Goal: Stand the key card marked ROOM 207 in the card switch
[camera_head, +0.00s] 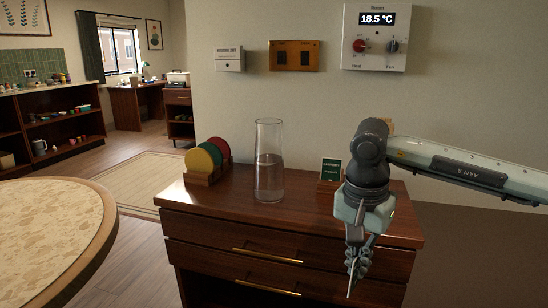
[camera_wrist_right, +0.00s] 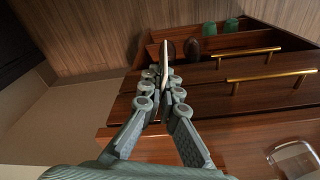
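My right gripper (camera_head: 354,274) hangs in front of the wooden cabinet's right side, fingers pointing down. In the wrist view my right gripper (camera_wrist_right: 162,82) is shut on a thin pale card (camera_wrist_right: 164,52), seen nearly edge-on and sticking out past the fingertips. No marking on it can be read. A small tan fitting (camera_head: 388,127) on the wall is mostly hidden behind my right arm; I cannot tell whether it is the card switch. My left gripper is not in view.
On the cabinet top (camera_head: 240,212) stand a glass carafe (camera_head: 269,165), a wooden rack of coloured discs (camera_head: 205,160) and a green sign in a wooden stand (camera_head: 331,170). A thermostat panel (camera_head: 374,50) hangs above. A round table (camera_head: 100,235) is at left.

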